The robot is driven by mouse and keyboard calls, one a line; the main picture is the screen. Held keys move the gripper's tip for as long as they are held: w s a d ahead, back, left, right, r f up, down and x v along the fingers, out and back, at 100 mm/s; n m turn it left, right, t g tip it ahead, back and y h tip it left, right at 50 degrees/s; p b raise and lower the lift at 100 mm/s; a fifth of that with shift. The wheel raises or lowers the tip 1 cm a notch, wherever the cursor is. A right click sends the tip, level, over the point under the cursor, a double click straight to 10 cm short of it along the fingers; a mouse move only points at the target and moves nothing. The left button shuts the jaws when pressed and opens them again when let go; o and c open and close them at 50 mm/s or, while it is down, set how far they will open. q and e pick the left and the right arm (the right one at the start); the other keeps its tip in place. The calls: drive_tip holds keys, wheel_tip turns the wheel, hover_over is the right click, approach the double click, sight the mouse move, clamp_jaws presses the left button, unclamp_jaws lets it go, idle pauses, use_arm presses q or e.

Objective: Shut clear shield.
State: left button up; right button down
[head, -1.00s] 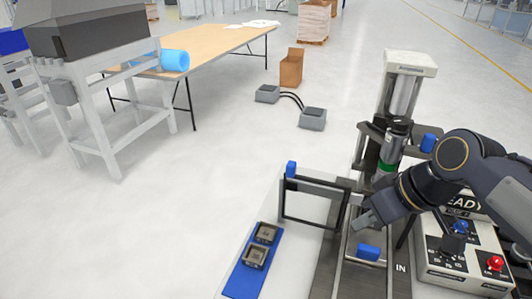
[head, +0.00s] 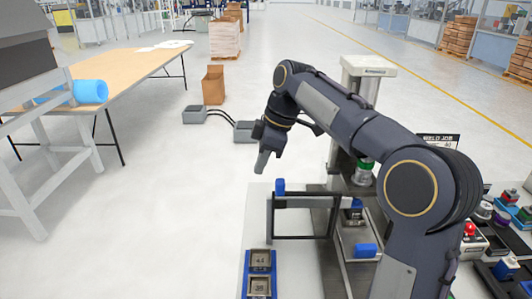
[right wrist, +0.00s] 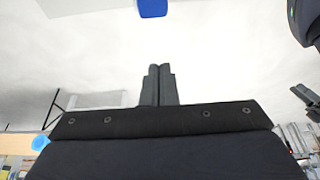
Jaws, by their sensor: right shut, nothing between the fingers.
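The clear shield (head: 303,237) is a see-through panel in a dark frame with a blue knob (head: 281,186) on its upper left corner. It stands upright, swung out to the left of the press (head: 362,85), so it is open. My right gripper (head: 261,163) is shut and empty, pointing down above and slightly left of the knob, apart from it in the head view. In the right wrist view its fingers (right wrist: 158,85) are together, and a blue piece, probably the knob, shows at the top edge (right wrist: 152,8).
A blue tray (head: 245,278) with two square parts lies left of the press. A metal slide with a blue handle (head: 366,250) sits under the press. A control box (head: 470,240) stands right, partly behind my arm.

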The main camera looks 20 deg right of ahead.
drive_tip(key=d+f, duration=0.1)
drive_tip(key=f, duration=0.1)
drive_tip(key=s+d+f, duration=0.1)
drive_tip(key=f, duration=0.1)
drive_tip(key=shift+s+d, duration=0.1)
drive_tip(key=shift+d, duration=0.1)
idle(0.3)
drive_tip(key=s+d, duration=0.4)
drive_tip(key=d, duration=0.4)
drive_tip(key=s+d+p, duration=0.1)
drive_tip(key=s+d, duration=0.2)
drive_tip(key=d, duration=0.5)
drive_tip(key=shift+s+p, duration=0.3)
drive_tip(key=shift+s, duration=0.05)
